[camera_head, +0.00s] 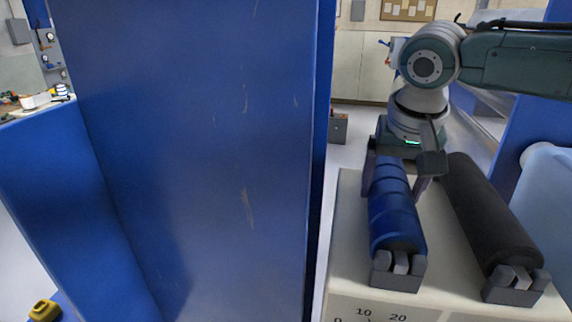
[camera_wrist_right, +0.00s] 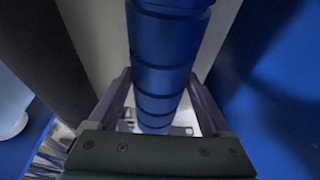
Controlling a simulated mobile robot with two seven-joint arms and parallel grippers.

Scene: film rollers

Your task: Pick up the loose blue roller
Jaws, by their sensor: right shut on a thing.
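The blue roller (camera_head: 394,217) lies lengthwise on the pale stand, its near end at a grey cradle block (camera_head: 398,273). My right gripper (camera_head: 402,188) reaches down over the far part of the roller, with a finger on each side of it. In the right wrist view the blue roller (camera_wrist_right: 165,55) runs between the two fingers (camera_wrist_right: 160,95), which are shut on it. I cannot tell whether the roller is lifted off its cradle. My left gripper is not in view.
A black roller (camera_head: 488,212) lies to the right on the same pale stand (camera_head: 345,250), in its own grey cradle (camera_head: 516,284). A tall blue panel (camera_head: 200,150) fills the left and middle. A pale blue roll (camera_head: 550,200) stands at the right edge.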

